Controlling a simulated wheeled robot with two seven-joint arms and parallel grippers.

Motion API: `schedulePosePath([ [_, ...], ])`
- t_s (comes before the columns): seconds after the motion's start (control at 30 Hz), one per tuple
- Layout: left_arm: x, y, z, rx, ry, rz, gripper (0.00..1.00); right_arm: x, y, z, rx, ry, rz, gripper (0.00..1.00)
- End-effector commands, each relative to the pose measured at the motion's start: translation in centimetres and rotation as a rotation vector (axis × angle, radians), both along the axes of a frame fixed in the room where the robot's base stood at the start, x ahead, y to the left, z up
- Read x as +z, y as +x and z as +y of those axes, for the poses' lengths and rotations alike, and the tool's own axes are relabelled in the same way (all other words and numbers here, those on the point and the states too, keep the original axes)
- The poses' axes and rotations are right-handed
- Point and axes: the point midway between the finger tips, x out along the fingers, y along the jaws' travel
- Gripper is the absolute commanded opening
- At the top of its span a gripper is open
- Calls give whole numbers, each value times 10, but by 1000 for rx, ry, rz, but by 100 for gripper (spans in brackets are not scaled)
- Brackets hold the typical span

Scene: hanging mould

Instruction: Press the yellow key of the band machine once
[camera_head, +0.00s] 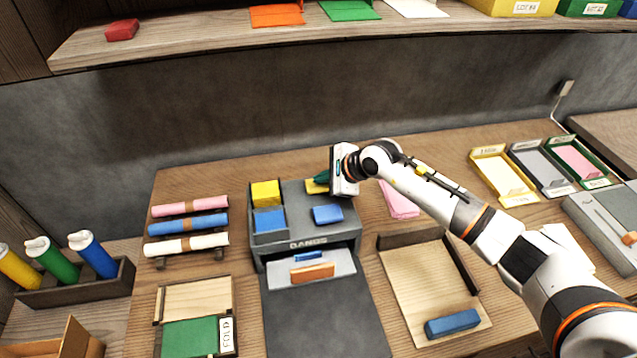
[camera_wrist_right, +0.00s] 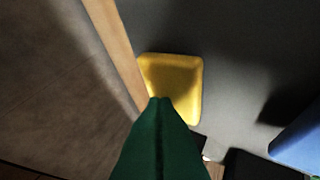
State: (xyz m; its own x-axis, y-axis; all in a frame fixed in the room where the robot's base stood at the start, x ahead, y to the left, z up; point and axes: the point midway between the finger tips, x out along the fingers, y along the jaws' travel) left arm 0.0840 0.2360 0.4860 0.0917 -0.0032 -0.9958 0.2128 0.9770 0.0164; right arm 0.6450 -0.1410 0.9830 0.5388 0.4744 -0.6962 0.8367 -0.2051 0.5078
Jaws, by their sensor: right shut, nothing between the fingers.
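The grey band machine (camera_head: 291,195), marked BANDS, stands on the table in the head view. Its yellow key (camera_head: 314,187) is on the top near the back, partly hidden by my right gripper (camera_head: 321,177). In the right wrist view the yellow key (camera_wrist_right: 186,75) shows just past the green fingers of my right gripper (camera_wrist_right: 160,101). The fingers are shut and empty, and their tips overlap the key's lower edge in that view. I cannot tell whether they touch it. A blue key (camera_head: 327,214) sits in front of the yellow one. My left gripper is not in view.
Yellow (camera_head: 266,192) and blue (camera_head: 269,220) pieces sit at the machine's left. Pink, blue and white rolls (camera_head: 188,224) lie further left. A wooden tray (camera_head: 414,289) with a blue block (camera_head: 452,323) is at the right. A shelf (camera_head: 200,40) runs above the back.

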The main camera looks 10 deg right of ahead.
Motion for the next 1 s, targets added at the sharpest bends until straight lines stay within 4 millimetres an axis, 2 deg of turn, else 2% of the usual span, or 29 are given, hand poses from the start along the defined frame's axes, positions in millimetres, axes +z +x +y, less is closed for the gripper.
schedulePosePath([
  [1.0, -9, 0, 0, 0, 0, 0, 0, -11, -1, 0, 0, -1, 3, 0],
])
